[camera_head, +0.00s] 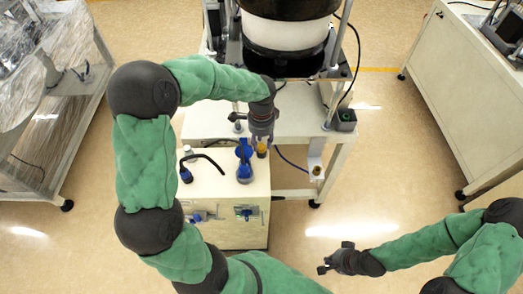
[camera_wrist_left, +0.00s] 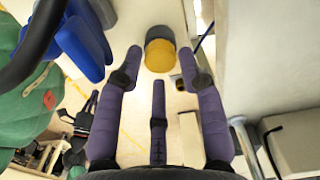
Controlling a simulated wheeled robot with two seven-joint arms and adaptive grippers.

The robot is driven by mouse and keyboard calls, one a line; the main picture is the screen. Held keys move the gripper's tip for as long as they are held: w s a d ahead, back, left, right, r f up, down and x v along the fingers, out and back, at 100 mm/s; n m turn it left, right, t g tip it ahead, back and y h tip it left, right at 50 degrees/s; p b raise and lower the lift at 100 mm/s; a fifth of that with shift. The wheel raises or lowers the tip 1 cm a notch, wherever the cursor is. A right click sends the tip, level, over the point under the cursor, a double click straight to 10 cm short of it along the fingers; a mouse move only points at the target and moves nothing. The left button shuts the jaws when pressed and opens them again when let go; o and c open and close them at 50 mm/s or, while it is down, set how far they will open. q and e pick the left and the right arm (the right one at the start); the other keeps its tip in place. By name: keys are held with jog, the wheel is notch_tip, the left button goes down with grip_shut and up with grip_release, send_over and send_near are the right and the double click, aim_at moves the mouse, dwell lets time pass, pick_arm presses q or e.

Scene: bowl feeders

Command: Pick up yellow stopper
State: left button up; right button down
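The yellow stopper (camera_head: 262,149) stands near the right edge of the cream cabinet top in the head view, partly hidden by my gripper. In the left wrist view the yellow stopper (camera_wrist_left: 160,57) shows a yellow round face with a dark grey part behind it. My left gripper (camera_head: 262,138) is above it, pointing down. In the wrist view its purple fingers (camera_wrist_left: 163,68) are spread, with the stopper framed between the two outer tips; contact cannot be told. My right gripper (camera_head: 330,260) is empty over the floor at lower right, its fingers apart.
Blue fixtures (camera_head: 244,165) and a black curved hose (camera_head: 205,157) stand left of the stopper on the cabinet (camera_head: 232,210). A white bracket (camera_head: 315,153) with a small yellowish part is to the right. A large bowl feeder (camera_head: 285,35) stands behind.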

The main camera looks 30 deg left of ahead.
pick_arm(q)
notch_tip(320, 180, down, 2)
jog(key=shift+r, duration=0.1)
jog(key=c, duration=0.6)
jog(key=shift+r, duration=0.1)
